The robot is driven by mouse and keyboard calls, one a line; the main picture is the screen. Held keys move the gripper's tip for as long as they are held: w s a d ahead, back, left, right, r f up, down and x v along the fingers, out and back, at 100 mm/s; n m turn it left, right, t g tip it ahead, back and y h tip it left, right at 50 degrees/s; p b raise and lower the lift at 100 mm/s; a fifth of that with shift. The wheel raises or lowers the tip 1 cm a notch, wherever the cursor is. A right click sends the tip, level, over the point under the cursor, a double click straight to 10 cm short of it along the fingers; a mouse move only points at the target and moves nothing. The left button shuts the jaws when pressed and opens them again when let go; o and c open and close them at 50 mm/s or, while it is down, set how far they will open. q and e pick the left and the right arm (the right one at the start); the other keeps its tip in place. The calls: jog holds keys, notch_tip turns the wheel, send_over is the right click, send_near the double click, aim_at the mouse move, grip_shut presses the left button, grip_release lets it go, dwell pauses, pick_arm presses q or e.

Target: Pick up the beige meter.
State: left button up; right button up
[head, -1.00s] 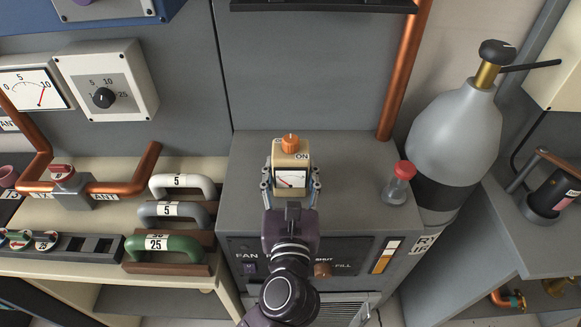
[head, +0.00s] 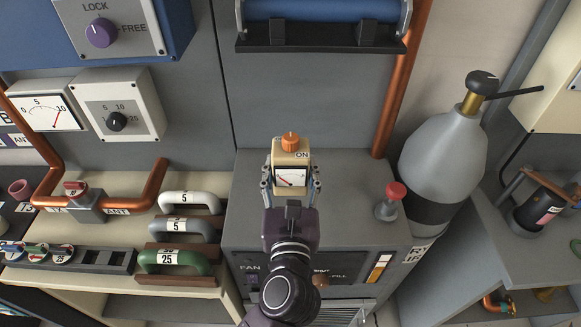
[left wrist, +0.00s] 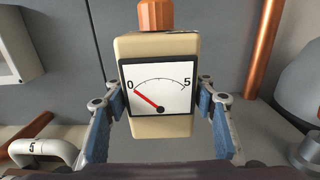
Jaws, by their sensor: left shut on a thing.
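The beige meter (head: 291,157) has an orange knob on top and a white dial face with a red needle. It is upright in front of the grey panel, over the grey cabinet's top. My left gripper (head: 290,188) is shut on it, with a blue-padded finger on each side. In the left wrist view the meter (left wrist: 160,128) sits between the fingers (left wrist: 160,125), dial facing the camera. My right gripper is not in view.
The grey cabinet (head: 345,190) carries a red-capped jar (head: 390,205) to the right of the meter. A grey gas cylinder (head: 440,155) stands farther right. White, grey and green handles (head: 175,258) lie to the left. A copper pipe (head: 400,90) runs behind.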

aim_at(290, 186)
pick_arm(q)
notch_tip(290, 186, up, 13)
jog(key=p, duration=1.1)
jog(key=shift+r, duration=0.1)
notch_tip(290, 186, down, 19)
jog(key=b, duration=1.6)
jog(key=shift+f+b, duration=0.45)
jog(key=shift+f, duration=0.05)
dwell(0.5)
